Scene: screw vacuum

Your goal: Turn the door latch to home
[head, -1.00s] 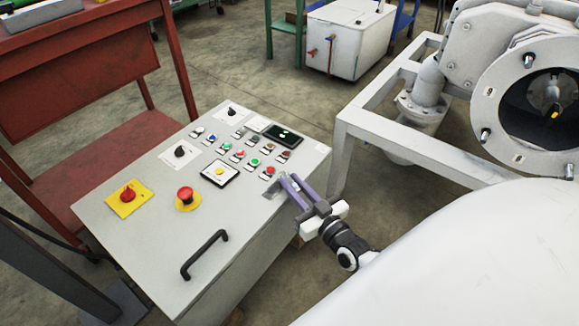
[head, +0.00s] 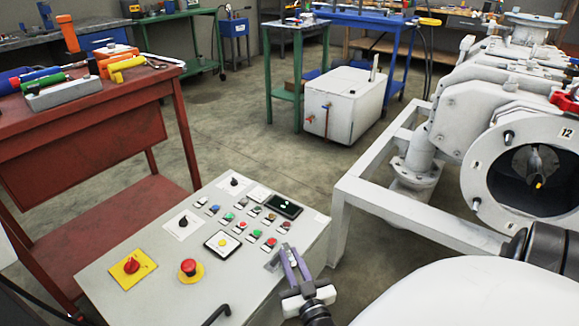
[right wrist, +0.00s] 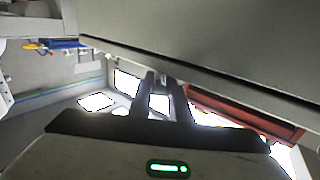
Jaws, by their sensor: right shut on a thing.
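The grey control cabinet (head: 150,300) stands low in the head view, its sloped top full of buttons and knobs. A small grey latch piece (head: 271,264) shows at its right edge, mostly hidden by my right gripper (head: 288,252). The gripper's purple fingers lie at this edge and are shut on the latch; the exact hold is hard to see. In the right wrist view the two dark fingers (right wrist: 163,78) reach away from the camera below a large grey panel face (right wrist: 200,35). My left gripper is not in view.
A red table (head: 90,100) with tools stands at the left. A white machine frame (head: 385,200) with a round flanged opening (head: 535,170) is at the right. A white box (head: 342,105) stands on the floor behind. Open floor lies beyond the cabinet.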

